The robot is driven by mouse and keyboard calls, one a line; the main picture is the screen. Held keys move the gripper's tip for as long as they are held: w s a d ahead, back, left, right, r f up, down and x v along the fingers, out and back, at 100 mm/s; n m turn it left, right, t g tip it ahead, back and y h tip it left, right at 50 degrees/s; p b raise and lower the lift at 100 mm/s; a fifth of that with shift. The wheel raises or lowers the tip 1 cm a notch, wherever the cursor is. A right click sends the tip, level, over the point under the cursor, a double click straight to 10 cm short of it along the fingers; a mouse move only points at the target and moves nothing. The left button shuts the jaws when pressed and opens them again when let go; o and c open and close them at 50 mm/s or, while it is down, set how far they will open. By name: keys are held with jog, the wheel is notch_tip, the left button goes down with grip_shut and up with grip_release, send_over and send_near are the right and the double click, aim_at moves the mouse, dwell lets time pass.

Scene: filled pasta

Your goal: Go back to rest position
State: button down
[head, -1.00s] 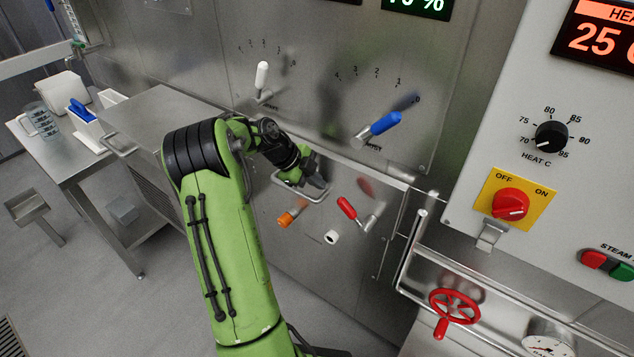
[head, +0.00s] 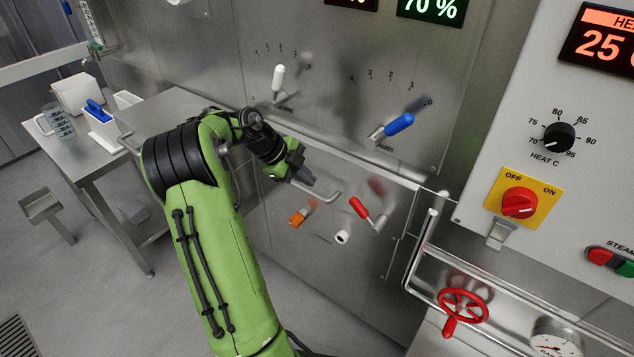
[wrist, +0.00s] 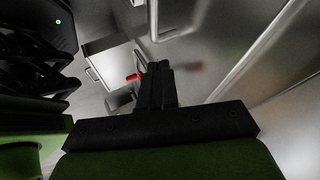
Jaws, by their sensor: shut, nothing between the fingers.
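My gripper (head: 306,178) is at the end of my green arm, in front of the steel machine panel (head: 285,235) in the head view. It is close to the bent metal handle (head: 330,196), and I cannot tell whether they touch. In the wrist view my gripper (wrist: 157,70) shows as dark fingers pressed together with nothing between them. A small red piece (wrist: 133,77) shows beside the fingers there.
Around my gripper are a white-tipped lever (head: 278,80), a blue lever (head: 398,125), a red lever (head: 359,207) and an orange knob (head: 298,218). A red handwheel (head: 463,305) stands lower right. A steel table (head: 88,155) is at left.

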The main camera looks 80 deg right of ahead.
jog(key=v, duration=0.3)
jog(key=shift+w+a+r+p, duration=0.15)
jog(key=shift+a+r+p, duration=0.1)
jog(key=shift+p, duration=0.1)
jog(key=w+a+r+n+t+p, duration=0.35)
jog(key=w+a+r+n, duration=0.35)
jog(key=a+n, duration=0.25)
jog(key=w+a+r+n+t+p, duration=0.2)
jog(key=w+a+r+n+t, duration=0.3)
jog(key=w+a+n, duration=0.4)
jog(key=s+a+r+n+t+y+p, duration=0.1)
jog(key=s+a+r+n, duration=0.1)
jog(key=a+n, duration=0.5)
jog(key=s+a+r+n+t+y+p, duration=0.1)
jog(key=s+a+r+n+p, duration=0.1)
jog(key=a+n, duration=0.5)
jog(key=s+a+r+n+t+y+p, duration=0.1)
jog(key=s+a+r+n+t+p, duration=0.1)
jog(key=a+n, duration=0.5)
jog(key=s+a, duration=0.1)
jog(key=a, duration=0.5)
jog(key=shift+r+n, duration=0.25)
jog(key=shift+n, duration=0.1)
jog(key=shift+s, duration=0.1)
